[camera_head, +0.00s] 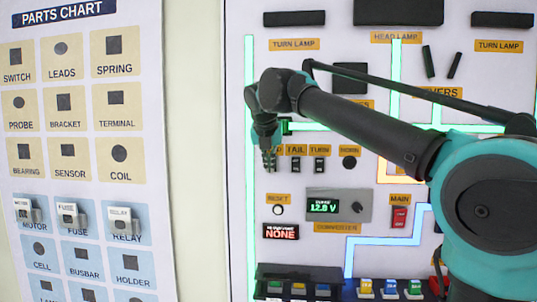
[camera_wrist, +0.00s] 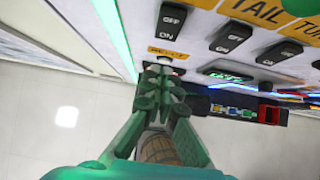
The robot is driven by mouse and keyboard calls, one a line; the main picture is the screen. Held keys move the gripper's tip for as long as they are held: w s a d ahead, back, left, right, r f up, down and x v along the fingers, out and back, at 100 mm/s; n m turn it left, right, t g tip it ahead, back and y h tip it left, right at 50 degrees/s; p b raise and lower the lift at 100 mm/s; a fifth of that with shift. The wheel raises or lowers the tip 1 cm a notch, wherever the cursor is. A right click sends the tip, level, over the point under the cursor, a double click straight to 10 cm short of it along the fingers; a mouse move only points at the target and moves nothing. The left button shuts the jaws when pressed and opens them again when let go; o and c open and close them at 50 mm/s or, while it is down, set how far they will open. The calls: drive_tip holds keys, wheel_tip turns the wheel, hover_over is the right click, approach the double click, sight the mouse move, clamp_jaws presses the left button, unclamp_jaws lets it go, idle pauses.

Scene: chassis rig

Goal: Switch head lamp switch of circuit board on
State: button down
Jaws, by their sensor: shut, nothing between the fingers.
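The circuit board (camera_head: 340,235) stands upright on the right of the head view. My gripper (camera_head: 269,168) is shut and empty in front of its left part, covering the head lamp switch there. In the wrist view my gripper (camera_wrist: 158,72) points along the board, with its fingertips below the leftmost black OFF/ON switch (camera_wrist: 172,20), apparently the head lamp switch. Its own label is out of the wrist view. I cannot tell its position, or whether the fingers touch the board.
The tail switch (camera_head: 295,165) and turn switch (camera_head: 319,165) sit close to the right. Below are the RESET button (camera_head: 278,210), a display reading NONE (camera_head: 282,231), the converter (camera_head: 338,205) and the red main switch (camera_head: 399,217). A parts chart (camera_head: 80,150) hangs at left.

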drive_tip(key=shift+w+f, duration=0.2)
drive_tip(key=shift+w, duration=0.85)
drive_tip(key=shift+w+f, duration=0.2)
drive_tip(key=shift+w, duration=0.8)
drive_tip(key=shift+d, duration=0.1)
drive_tip(key=shift+w+f+t, duration=0.15)
drive_tip(key=shift+w+t, duration=0.1)
drive_tip(key=shift+t, duration=0.15)
drive_tip(key=shift+r, duration=0.85)
drive_tip(key=shift+s, duration=0.15)
